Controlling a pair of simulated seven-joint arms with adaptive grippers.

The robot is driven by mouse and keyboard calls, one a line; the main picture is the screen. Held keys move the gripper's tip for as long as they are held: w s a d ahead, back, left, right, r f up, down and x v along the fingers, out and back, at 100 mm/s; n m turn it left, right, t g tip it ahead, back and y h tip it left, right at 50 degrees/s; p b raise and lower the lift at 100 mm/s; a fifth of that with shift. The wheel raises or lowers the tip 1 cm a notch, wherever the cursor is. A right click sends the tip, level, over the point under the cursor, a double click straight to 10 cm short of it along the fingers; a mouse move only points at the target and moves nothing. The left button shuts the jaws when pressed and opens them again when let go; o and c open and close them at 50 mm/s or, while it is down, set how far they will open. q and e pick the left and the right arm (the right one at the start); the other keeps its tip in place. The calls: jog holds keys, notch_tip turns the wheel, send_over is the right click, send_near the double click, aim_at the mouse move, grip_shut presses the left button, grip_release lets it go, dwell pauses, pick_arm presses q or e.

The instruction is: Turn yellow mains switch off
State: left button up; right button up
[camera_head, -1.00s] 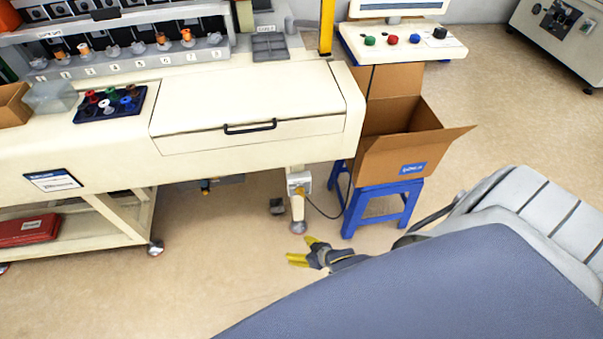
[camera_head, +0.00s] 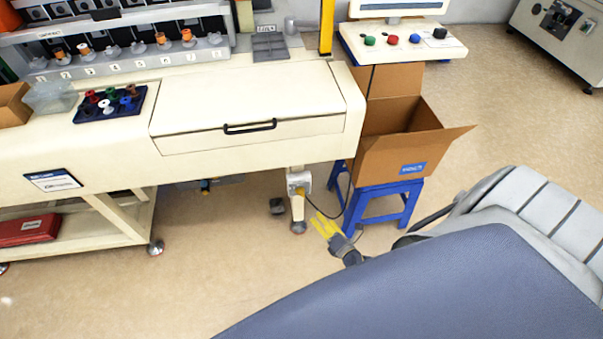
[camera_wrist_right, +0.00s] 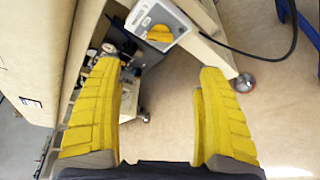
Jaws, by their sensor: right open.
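The yellow mains switch (camera_wrist_right: 159,33) is a round knob on a light grey box fixed to the machine's leg, in the upper middle of the right wrist view. In the head view the switch (camera_head: 300,190) is small, on the leg below the bench's right end. My right gripper (camera_head: 325,222) has yellow fingers and is open and empty, low and just right of the leg. In the right wrist view its open fingers (camera_wrist_right: 160,90) stand to either side below the switch box, apart from it. My left gripper is not in view.
A black cable (camera_wrist_right: 262,54) runs from the switch box to the right. The blue stool (camera_head: 385,205) with an open cardboard box (camera_head: 400,150) stands close right of the leg. The bench (camera_head: 250,105) overhangs the switch. Floor in front is clear.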

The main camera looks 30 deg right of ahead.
aim_at(302, 194)
jog(key=x, duration=1.7)
jog(key=shift+w, duration=0.1)
jog(key=shift+d, duration=0.1)
jog(key=c, duration=1.3)
